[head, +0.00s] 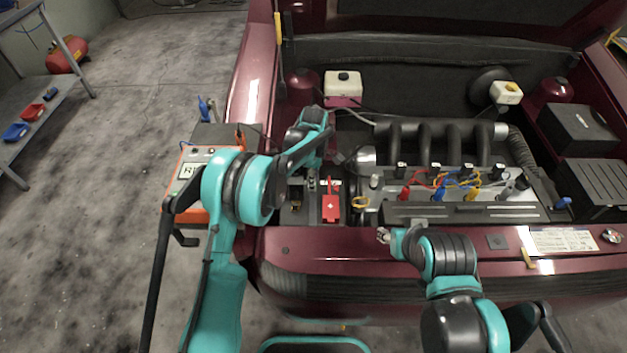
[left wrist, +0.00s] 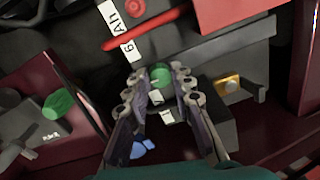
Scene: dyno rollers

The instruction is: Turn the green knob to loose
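A round green knob (left wrist: 160,75) shows in the left wrist view, next to a dark block with small white labels. My left gripper (left wrist: 158,82) is open, its two fingertips on either side of the knob with a visible gap on each side. Whether the tips reach down around the knob or stay above it, I cannot tell. In the head view the knob is hidden by my left arm. A second green piece (left wrist: 58,103) sits on a dark box at the left of the wrist view. My right gripper (head: 385,236) is over the car's front edge; its finger opening is unclear.
A red bar (left wrist: 146,30) and a white "6 Ah" label lie close beyond the knob. The engine (head: 440,185) with coloured leads is to the right. An orange-framed device (head: 188,170) stands left of the car. A red cover (head: 331,208) lies near my left gripper.

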